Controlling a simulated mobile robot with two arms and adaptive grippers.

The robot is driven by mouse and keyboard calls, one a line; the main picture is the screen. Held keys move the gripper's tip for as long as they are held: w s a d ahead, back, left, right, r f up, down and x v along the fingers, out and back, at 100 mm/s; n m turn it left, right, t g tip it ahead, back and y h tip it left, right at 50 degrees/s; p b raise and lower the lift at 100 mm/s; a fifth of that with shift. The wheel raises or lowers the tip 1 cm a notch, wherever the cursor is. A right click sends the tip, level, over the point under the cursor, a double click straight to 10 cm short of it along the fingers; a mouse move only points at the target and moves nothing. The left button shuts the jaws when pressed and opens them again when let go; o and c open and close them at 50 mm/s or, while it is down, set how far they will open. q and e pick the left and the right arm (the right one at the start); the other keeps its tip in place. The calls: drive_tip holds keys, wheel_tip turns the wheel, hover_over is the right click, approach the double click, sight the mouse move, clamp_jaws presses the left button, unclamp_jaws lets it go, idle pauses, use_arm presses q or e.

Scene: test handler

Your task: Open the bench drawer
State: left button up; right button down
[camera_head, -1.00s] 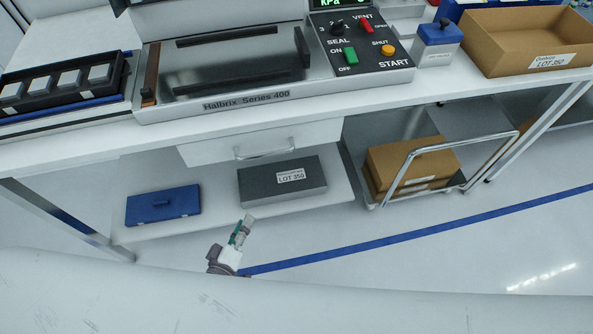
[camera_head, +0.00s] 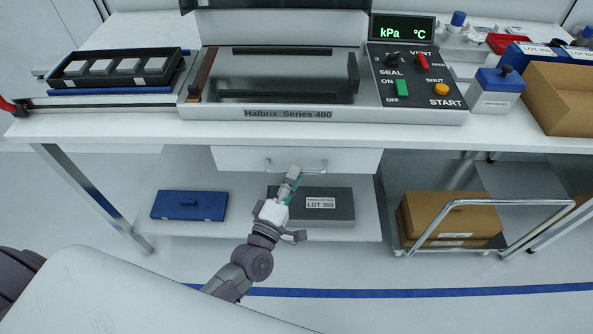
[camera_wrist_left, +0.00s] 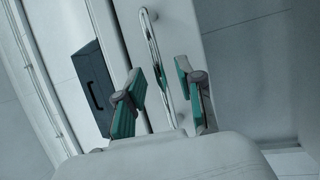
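The bench drawer (camera_head: 350,160) is a white front under the bench top, with a silver bar handle (camera_head: 318,172). It looks closed in the head view. My left gripper (camera_head: 292,174) is in front of the drawer and overlaps the handle in the head view. In the left wrist view, the gripper (camera_wrist_left: 160,78) has its green-padded fingers apart. The handle (camera_wrist_left: 150,38) runs between them, with a gap visible on each side. Contact with the handle cannot be made out. My right gripper is not in view.
The sealing machine (camera_head: 290,114) stands on the bench top (camera_head: 230,132) above the drawer. On the shelf below are a blue case (camera_head: 190,205) and a grey box (camera_head: 335,208). A cart (camera_head: 480,203) with brown boxes (camera_head: 450,220) stands to the right.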

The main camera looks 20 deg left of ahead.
use_arm(q)
drive_tip(key=shift+x, duration=1.1)
clamp_jaws()
